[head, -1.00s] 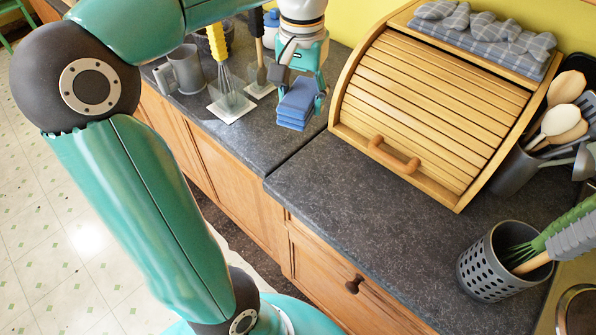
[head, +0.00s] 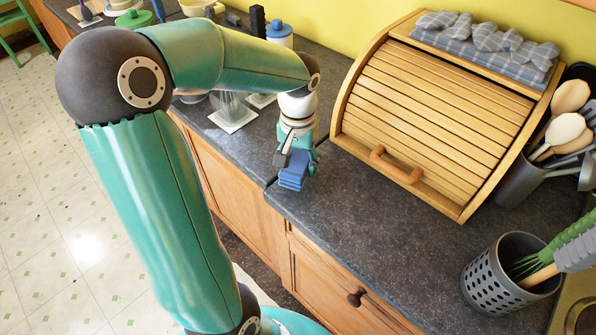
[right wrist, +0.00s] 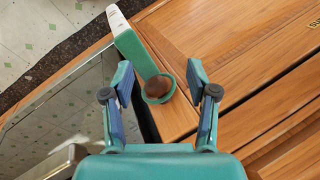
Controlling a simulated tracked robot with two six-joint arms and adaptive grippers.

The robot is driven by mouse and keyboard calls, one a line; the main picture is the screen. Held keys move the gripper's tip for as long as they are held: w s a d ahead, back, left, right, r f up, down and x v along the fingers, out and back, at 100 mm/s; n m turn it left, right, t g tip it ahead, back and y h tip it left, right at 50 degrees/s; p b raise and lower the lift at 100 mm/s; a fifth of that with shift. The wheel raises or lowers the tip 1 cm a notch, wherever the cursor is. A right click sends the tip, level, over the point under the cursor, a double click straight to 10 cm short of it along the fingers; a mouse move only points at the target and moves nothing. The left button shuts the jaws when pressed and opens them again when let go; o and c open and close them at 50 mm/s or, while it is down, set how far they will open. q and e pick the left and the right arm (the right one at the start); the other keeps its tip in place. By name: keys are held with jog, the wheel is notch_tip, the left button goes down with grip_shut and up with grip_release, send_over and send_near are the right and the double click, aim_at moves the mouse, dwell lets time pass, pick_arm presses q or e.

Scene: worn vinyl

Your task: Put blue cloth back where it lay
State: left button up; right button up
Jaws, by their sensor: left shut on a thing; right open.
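The folded blue cloth (head: 293,177) is in the jaws of my left gripper (head: 297,160), near the front edge of the dark counter (head: 350,215), left of the bread box. The gripper points down and is shut on it. I cannot tell whether the cloth touches the counter or hangs just above it. My right gripper (right wrist: 160,95) shows only in the right wrist view, open and empty, over wooden cabinet fronts. No cloth shows in that view.
A wooden roll-top bread box (head: 430,110) stands to the right, checked cloth items (head: 485,45) on top. A grey perforated holder (head: 505,275) with utensils stands front right. A whisk (head: 232,108) on a white base is partly behind my left arm. The counter before the bread box is clear.

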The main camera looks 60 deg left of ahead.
aim_at(298, 160)
pick_arm(q)
jog(key=shift+f, duration=1.8)
jog(key=o, duration=1)
notch_tip(298, 160, up, 11)
jog(key=shift+f, duration=0.1)
jog(key=shift+r, duration=0.65)
